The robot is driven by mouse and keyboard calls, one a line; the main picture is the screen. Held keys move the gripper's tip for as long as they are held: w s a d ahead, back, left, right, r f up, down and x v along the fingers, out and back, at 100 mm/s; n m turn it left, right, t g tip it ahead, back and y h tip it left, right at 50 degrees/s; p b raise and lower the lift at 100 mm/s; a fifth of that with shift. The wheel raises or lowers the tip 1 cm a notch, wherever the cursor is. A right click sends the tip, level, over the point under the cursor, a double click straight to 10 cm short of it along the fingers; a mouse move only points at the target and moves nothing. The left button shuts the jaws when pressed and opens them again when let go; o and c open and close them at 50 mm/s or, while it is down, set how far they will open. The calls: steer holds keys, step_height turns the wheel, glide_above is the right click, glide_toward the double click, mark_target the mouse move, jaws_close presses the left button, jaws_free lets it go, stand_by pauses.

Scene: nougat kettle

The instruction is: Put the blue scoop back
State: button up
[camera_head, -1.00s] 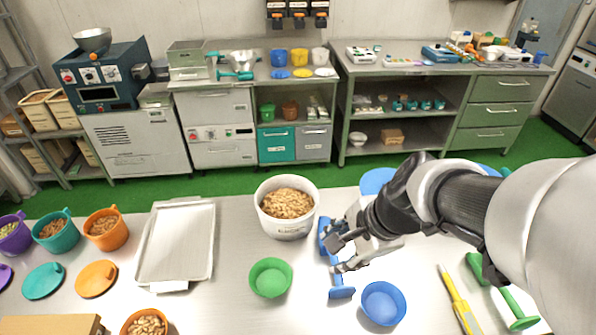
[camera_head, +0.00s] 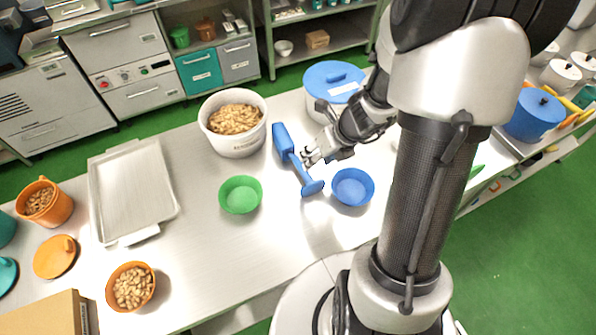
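The blue scoop (camera_head: 290,151) lies slantwise over the steel table between the white tub and the blue bowl. Its broad end points toward the tub and its flat handle end lies close to the left of the blue bowl (camera_head: 352,187). My gripper (camera_head: 310,155) is at the right side of the scoop's shaft, its fingertips very near or touching it. Whether the fingers close on the shaft is too small to tell. The white tub (camera_head: 235,144) is full of nuts and stands left of the scoop.
A green bowl (camera_head: 240,195) stands left of the scoop's handle. A blue-lidded tub (camera_head: 334,76) stands behind my gripper. A metal tray (camera_head: 133,191), an orange cup of nuts (camera_head: 131,287) and an orange lid (camera_head: 55,257) are at left. The table front between is clear.

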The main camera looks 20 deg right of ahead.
mark_target(296, 157)
steer(key=b+x, duration=0.1)
steer(key=x, duration=0.3)
steer(key=shift+a+f+b, duration=0.1)
steer(key=shift+f+b, duration=0.05)
steer(key=shift+b, duration=0.25)
steer(key=shift+b+x, duration=1.75)
steer(key=shift+x, duration=0.75)
steer(key=shift+a+f, duration=0.1)
steer(key=shift+f, duration=0.05)
jaws_close()
